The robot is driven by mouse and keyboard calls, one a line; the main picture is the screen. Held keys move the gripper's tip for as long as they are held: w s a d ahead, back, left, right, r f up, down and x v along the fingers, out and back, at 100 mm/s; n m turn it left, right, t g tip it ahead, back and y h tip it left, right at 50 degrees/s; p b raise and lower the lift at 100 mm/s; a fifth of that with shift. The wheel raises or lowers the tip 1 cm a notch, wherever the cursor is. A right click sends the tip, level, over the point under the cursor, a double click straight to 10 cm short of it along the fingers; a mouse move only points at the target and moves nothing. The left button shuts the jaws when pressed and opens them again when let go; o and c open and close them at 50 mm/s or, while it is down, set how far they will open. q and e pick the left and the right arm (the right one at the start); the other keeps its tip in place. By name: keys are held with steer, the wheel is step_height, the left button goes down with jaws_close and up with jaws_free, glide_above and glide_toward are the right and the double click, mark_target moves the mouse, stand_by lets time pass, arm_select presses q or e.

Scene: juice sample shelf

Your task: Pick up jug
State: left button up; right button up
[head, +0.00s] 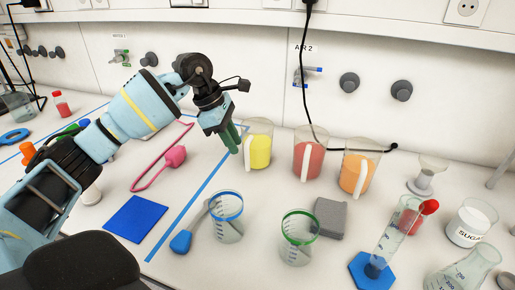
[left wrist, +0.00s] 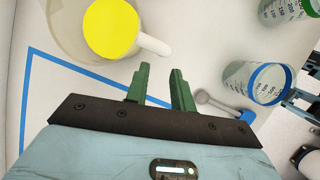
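Three clear jugs with white handles stand in a row towards the back of the bench: one with yellow juice (head: 260,153), one with red juice (head: 310,160) and one with orange juice (head: 350,177). My left gripper (head: 233,140) has green fingers and is just left of the yellow jug in the head view. In the left wrist view the gripper (left wrist: 159,70) is open, with nothing between its fingers. The yellow jug (left wrist: 112,28) shows there beyond the fingertips, its handle pointing right. I cannot tell whether a finger touches it. My right gripper is not in view.
A blue-rimmed beaker (head: 227,225), a green-rimmed beaker (head: 297,245) and a grey block (head: 329,218) stand in front of the jugs. A measuring cylinder (head: 388,243) and sugar jar (head: 471,222) are at right.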

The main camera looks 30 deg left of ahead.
mark_target(255, 148)
arm_select(q)
steer(key=x, duration=0.5)
steer(key=shift+w+d+f+p, duration=0.1)
steer(key=shift+d+p, duration=0.2)
steer(key=shift+d, duration=0.05)
jaws_close()
